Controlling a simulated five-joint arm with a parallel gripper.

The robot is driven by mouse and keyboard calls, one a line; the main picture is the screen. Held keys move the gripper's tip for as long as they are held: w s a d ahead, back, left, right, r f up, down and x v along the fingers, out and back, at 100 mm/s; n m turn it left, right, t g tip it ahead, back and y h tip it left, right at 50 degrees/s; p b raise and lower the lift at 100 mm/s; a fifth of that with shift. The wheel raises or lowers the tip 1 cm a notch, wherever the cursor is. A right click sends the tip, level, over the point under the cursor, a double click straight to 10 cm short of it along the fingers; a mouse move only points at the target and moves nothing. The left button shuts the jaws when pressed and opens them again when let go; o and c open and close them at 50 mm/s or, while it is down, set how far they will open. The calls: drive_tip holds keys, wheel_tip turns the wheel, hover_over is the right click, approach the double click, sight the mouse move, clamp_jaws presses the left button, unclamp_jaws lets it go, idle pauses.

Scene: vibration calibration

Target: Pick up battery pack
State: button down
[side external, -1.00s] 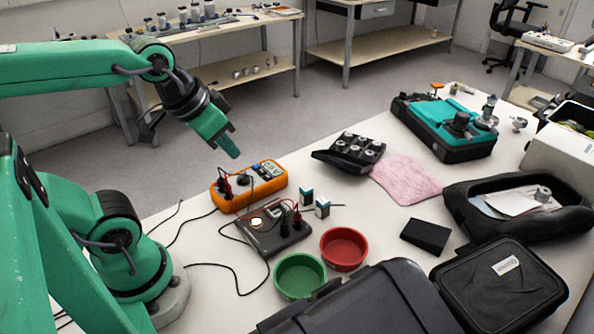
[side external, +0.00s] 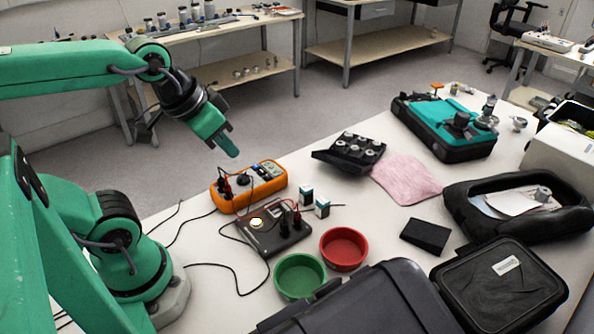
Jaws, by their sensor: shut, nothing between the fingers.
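My gripper (side external: 233,153) is shut and empty, pointing down and right in the air above the far side of the orange multimeter (side external: 250,186). Two small upright blocks with teal, white and dark faces, which look like batteries, stand right of the meter: one farther back (side external: 306,194) and one nearer (side external: 322,208). A flat black box (side external: 426,236) lies farther right on the table. I cannot tell for certain which of these is the battery pack. My gripper is apart from all of them.
A dark device with leads (side external: 272,236) sits in front of the multimeter. A green bowl (side external: 300,276) and a red bowl (side external: 343,249) stand nearer. A black tray (side external: 350,152), a pink cloth (side external: 406,180) and open cases lie right. Loose cables cross the left tabletop (side external: 205,240).

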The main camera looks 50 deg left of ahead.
drive_tip(key=c, duration=2.1)
unclamp_jaws()
drive_tip(key=o, duration=1)
drive_tip(key=shift+w, duration=0.15)
drive_tip(key=g, duration=0.5)
hover_over(323, 200)
wheel_tip(323, 200, down, 14)
drive_tip(key=shift+f, duration=0.25)
drive_tip(key=shift+w+f+g, duration=0.2)
drive_tip(key=shift+f+g, duration=0.1)
drive_tip(key=shift+f, duration=0.2)
drive_tip(key=shift+s+f, duration=0.15)
drive_tip(key=shift+f, duration=3.75)
